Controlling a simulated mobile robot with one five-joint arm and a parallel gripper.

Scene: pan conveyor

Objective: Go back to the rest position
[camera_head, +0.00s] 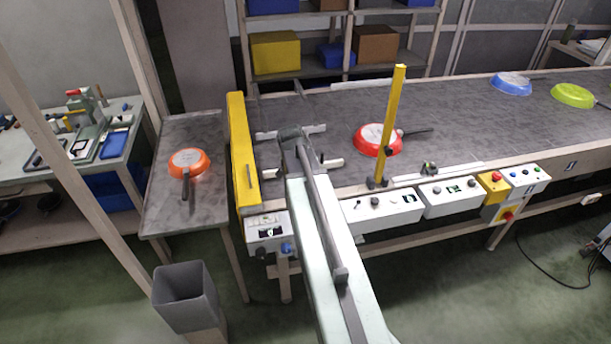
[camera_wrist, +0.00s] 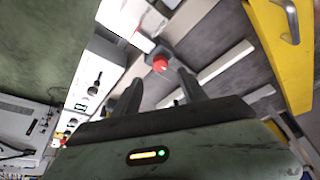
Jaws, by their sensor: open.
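My arm reaches up from the bottom of the head view, and its end (camera_head: 296,140) is over the left end of the conveyor (camera_head: 300,107). The fingertips do not show clearly there. In the wrist view my gripper (camera_wrist: 160,88) is open, its two dark fingers apart with nothing held between them. A red pan (camera_head: 378,141) lies on the conveyor right of the arm, apart from it. An orange pan (camera_head: 188,162) lies on the small side table (camera_head: 195,212) at left, its handle toward the front.
A yellow upright post (camera_head: 393,120) stands in front of the red pan. A yellow guard (camera_head: 242,150) is close left of my arm. Control boxes (camera_head: 383,210) line the conveyor's front. A blue pan (camera_head: 511,83) and a green pan (camera_head: 572,95) are farther right. A grey bin (camera_head: 185,298) stands front left.

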